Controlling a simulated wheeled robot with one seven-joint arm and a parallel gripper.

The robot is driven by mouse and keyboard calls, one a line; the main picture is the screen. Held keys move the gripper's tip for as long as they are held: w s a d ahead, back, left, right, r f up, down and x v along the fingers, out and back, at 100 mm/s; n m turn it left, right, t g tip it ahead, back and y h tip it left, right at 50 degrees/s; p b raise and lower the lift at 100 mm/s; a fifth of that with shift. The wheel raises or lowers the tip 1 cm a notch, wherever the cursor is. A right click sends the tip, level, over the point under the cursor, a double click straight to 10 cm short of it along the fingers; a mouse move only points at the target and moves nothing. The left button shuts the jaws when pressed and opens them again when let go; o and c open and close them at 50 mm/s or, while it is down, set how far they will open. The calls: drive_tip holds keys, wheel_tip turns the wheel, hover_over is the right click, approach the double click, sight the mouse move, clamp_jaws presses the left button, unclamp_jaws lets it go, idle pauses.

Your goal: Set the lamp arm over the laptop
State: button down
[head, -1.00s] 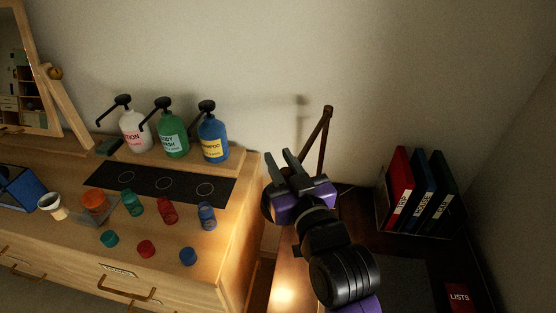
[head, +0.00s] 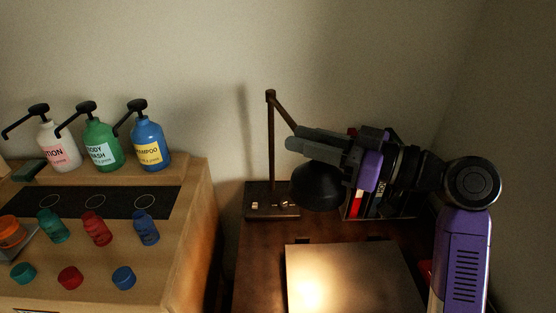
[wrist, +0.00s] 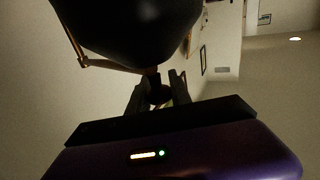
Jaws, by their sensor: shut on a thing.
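The desk lamp has a base (head: 284,208) with small switches, an upright post (head: 271,150) and a thin arm (head: 284,115) sloping down right from its top. Its dark shade (head: 316,188) hangs below my gripper (head: 295,138), which is shut on the lamp near the shade's top. In the wrist view the shade (wrist: 130,25) fills the upper left, and a dark knob-like part sits between my fingers (wrist: 160,82). The exact grip is partly hidden. The flat laptop (head: 350,275) lies on the desk, below and slightly right of the shade. The light spot falls on its left part.
Folders (head: 357,203) in a rack stand behind my gripper, partly hidden. The dark desk (head: 255,265) is bare left of the laptop. A wooden dresser (head: 190,220) on the left carries pump bottles (head: 102,145), small bottles and caps.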

drive_tip(key=shift+w+d+n+g+y+b, duration=0.15)
drive_tip(key=shift+w+d+n+g+b, duration=0.15)
drive_tip(key=shift+d, duration=0.35)
drive_tip(key=shift+w+d+n+g+y+b, duration=0.1)
drive_tip(key=shift+d+n+g+y+b, duration=0.25)
drive_tip(key=shift+d, duration=0.3)
drive_tip(key=shift+w+d+n+g+b, duration=0.15)
drive_tip(key=shift+d+g+b, duration=0.25)
drive_tip(key=shift+d, duration=0.25)
drive_tip(key=c, duration=1.2)
unclamp_jaws()
drive_tip(key=shift+c, duration=0.2)
drive_tip(key=v, duration=0.7)
drive_tip(key=shift+d+b, duration=0.35)
drive_tip(key=shift+b, duration=0.05)
drive_tip(key=shift+s, duration=0.1)
